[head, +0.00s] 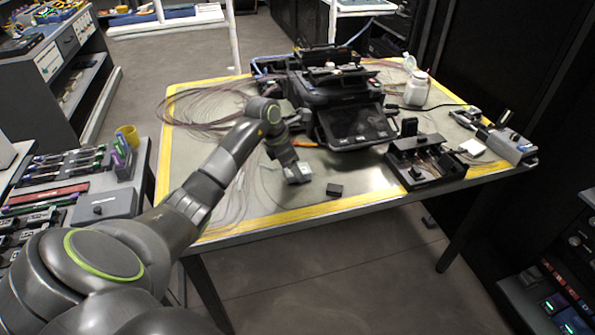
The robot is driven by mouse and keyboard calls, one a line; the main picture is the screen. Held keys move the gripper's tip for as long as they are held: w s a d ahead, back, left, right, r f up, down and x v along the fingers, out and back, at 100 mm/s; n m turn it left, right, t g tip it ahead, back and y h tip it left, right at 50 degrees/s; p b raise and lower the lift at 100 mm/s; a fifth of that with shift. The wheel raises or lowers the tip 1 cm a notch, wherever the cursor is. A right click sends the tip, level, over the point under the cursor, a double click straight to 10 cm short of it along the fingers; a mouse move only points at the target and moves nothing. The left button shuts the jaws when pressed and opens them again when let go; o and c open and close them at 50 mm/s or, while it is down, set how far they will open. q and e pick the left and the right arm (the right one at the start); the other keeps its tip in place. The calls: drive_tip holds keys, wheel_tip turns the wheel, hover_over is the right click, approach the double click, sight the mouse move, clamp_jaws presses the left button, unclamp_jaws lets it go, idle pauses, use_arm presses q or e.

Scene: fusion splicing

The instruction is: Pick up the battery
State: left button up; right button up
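A small dark block (334,190), which looks like the battery, lies on the table (212,215) close to its yellow-taped front edge. My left arm reaches in from the left. Its gripper (298,175) is low over the table, a little left of and behind the block, and apart from it. The fingers are small and seen from above, so I cannot tell whether they are open or shut. My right gripper is not in view.
A black fusion splicer (345,110) stands behind the block. A black tray of parts (428,162) stands to the right, with a white bottle (417,89) behind. Loose fibre (195,112) is coiled at the left. The table around the block is clear.

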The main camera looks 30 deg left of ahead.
use_arm(q)
drive_tip(key=shift+w+d+f, duration=0.1)
drive_tip(key=shift+f, duration=0.35)
drive_tip(key=shift+r, duration=0.1)
drive_tip(key=c, duration=1.4)
wheel_tip(320, 180, up, 10)
drive_tip(key=shift+b, duration=0.6)
